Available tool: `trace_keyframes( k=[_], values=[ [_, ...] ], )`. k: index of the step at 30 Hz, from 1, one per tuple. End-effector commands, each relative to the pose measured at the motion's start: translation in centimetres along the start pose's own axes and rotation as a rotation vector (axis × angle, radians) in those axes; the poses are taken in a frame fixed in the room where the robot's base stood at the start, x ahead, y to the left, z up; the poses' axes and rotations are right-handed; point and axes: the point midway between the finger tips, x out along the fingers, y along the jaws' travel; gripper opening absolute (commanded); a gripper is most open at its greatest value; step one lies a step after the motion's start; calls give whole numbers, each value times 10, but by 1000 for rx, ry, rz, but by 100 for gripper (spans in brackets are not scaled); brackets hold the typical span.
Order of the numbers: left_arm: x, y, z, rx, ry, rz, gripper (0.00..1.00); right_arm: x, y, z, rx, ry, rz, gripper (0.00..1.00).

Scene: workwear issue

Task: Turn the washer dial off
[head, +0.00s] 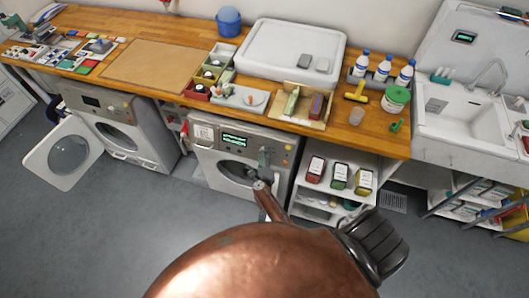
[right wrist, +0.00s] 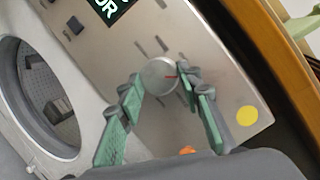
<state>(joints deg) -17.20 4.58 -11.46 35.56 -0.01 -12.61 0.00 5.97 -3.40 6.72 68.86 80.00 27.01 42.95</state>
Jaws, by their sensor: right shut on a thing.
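The washer (head: 239,155) is a white front-loader under the wooden counter, with a lit green display and a round door. My right gripper (head: 264,158) is at the panel's right part. In the right wrist view its green fingers (right wrist: 163,84) stand on both sides of the dial, shut on it. In the head view the gripper hides the dial. My left gripper is not in view.
A second machine (head: 118,128) stands at left with its door (head: 68,152) swung open. Shelves (head: 335,190) with several packages are right of the washer. The counter (head: 180,30) above holds trays, bottles and a white bin. A sink (head: 465,105) is at far right.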

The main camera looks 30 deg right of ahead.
Motion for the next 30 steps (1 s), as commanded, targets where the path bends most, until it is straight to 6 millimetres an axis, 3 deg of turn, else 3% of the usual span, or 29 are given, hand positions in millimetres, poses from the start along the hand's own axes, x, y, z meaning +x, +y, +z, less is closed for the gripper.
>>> trace_keyframes(
  k=[1,3,12,21,30],
  values=[
    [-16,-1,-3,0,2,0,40,-2,-6,5,-40,2,18,9],
    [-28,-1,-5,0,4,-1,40,-2,-6,5,-102,6,39,9],
    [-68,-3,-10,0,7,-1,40,-2,-6,5,-351,20,123,9],
    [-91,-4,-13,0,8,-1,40,-1,-4,4,-520,29,179,8],
    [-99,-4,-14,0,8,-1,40,0,-3,3,-590,34,201,8]
  ],
)
